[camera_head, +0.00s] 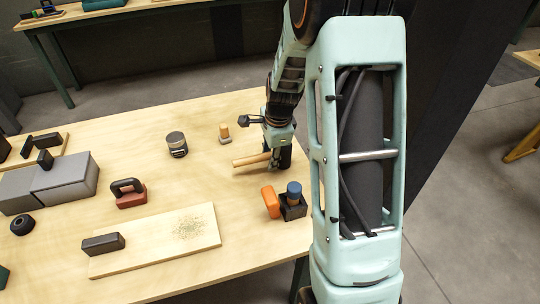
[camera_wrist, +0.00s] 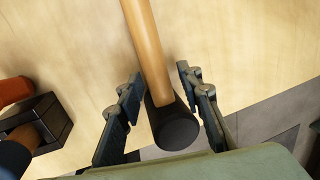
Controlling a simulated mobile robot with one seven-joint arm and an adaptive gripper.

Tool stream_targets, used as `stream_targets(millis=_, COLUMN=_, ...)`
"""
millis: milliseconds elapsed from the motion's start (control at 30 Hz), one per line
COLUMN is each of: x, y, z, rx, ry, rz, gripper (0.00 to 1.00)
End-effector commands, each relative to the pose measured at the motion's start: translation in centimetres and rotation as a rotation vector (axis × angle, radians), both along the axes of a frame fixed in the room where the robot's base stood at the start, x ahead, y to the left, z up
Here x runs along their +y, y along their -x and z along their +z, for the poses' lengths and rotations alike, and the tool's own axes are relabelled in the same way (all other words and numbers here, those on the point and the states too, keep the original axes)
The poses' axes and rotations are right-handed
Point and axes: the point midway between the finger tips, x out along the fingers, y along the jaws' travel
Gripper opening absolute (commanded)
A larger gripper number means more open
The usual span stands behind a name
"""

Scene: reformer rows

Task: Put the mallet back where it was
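The mallet shows in the wrist view with a pale wooden handle (camera_wrist: 148,42) and a dark round head (camera_wrist: 174,125). In the head view its handle (camera_head: 251,160) points left along the table near the right edge. My gripper (camera_wrist: 166,108) is open, with one finger on each side of the mallet head. Narrow gaps show between the fingers and the head. In the head view my gripper (camera_head: 281,156) stands at the handle's right end, and the head is mostly hidden there. I cannot tell whether the mallet touches the table.
A dark block with a blue-topped piece (camera_head: 293,203) and an orange object (camera_head: 270,201) stand close in front of my gripper. A small wooden peg-like piece (camera_head: 224,132) and a dark round canister (camera_head: 177,146) stand behind-left. A pale board (camera_head: 165,245) lies front-left. The table edge is near.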

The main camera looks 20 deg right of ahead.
Motion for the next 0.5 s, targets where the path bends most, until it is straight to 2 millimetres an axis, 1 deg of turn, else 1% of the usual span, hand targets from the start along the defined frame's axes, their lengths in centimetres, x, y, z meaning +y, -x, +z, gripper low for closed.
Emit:
stream_targets(millis=267, x=0.0, y=0.0, z=0.2, rx=0.0, ry=0.0, rz=0.0, gripper=0.34)
stream_targets(millis=367, x=0.0, y=0.1, z=1.0, rx=-0.002, ry=0.0, rz=0.0, gripper=0.34)
stream_targets(millis=467, x=-0.1, y=0.4, z=2.7, rx=-0.004, ry=0.001, rz=0.001, gripper=0.34)
stream_targets(millis=500, x=-0.1, y=0.6, z=3.5, rx=-0.004, ry=0.001, rz=0.0, gripper=0.34)
